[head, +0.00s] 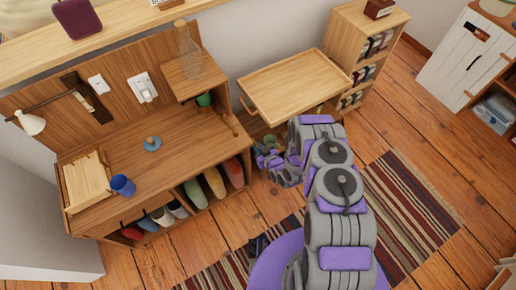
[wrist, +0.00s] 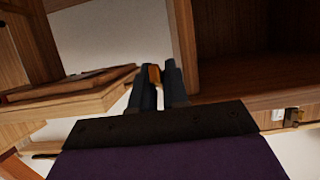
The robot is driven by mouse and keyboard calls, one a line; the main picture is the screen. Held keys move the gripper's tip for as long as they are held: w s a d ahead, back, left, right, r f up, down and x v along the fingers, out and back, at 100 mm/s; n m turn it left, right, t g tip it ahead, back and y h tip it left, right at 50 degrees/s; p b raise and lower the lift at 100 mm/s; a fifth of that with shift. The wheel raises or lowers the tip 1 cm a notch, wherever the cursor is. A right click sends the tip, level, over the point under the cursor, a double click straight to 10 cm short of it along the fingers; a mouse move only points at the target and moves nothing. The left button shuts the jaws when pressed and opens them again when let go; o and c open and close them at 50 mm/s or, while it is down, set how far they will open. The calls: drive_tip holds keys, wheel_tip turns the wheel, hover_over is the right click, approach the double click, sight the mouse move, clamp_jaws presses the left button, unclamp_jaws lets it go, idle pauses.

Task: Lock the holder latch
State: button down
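My gripper (wrist: 160,75) points forward in the wrist view, its two dark fingers close together. A small orange-brown wooden piece (wrist: 154,74) shows at the fingertips; I cannot tell whether they grip it or whether it is the holder latch. In the head view my gripper (head: 263,155) is low, between the desk's right side and the raised wooden tray-like top (head: 295,88). A small brass-coloured fitting (wrist: 292,115) sits on a wooden edge at the right of the wrist view. No part can be surely identified as the latch.
A shelf unit (head: 345,45) stands behind the raised top. A white cabinet (head: 470,60) is far right. The floor right of my arm is clear around a striped rug (head: 400,205).

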idle(0.5)
drive_tip(key=shift+r+g+h+p, duration=0.3)
drive_tip(key=shift+r+g+p, duration=0.15)
drive_tip(key=shift+p, duration=0.5)
drive_tip(key=shift+f, duration=0.2)
drive_tip(key=shift+s, duration=0.1)
drive_tip(key=c, duration=1.5)
unclamp_jaws()
drive_tip(key=shift+d, duration=0.1)
drive_tip(key=p+v, duration=0.3)
drive_tip(key=v, duration=1.4)
drive_tip(key=shift+r, duration=0.3)
drive_tip(key=shift+o, duration=0.3)
